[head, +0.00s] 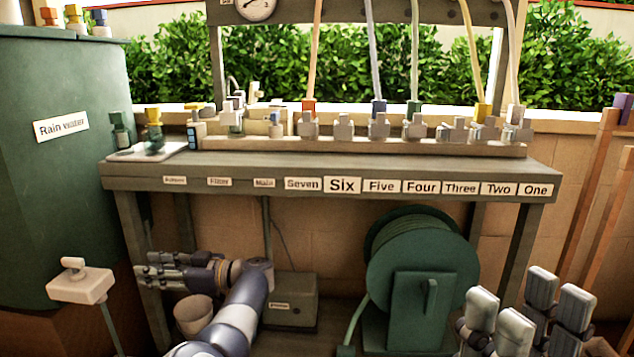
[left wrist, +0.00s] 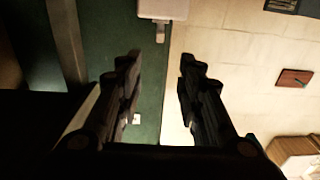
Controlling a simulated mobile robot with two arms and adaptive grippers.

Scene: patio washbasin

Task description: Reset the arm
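My left gripper (head: 146,271) is low at the left in the head view, below the bench, with its fingers pointing left toward the green tank. In the left wrist view the two fingers of my left gripper (left wrist: 160,62) stand apart with nothing between them. My right gripper (head: 528,302) is at the lower right of the head view, fingers pointing up. Its fingers are spread apart and I see nothing held between them.
The bench (head: 330,170) carries several valves and number labels. The green tank (head: 60,150) stands left, with a pale valve (head: 80,284) in front. A hose reel (head: 420,270), grey box (head: 291,302) and bucket (head: 193,314) are below the bench. Wooden posts (head: 597,190) stand right.

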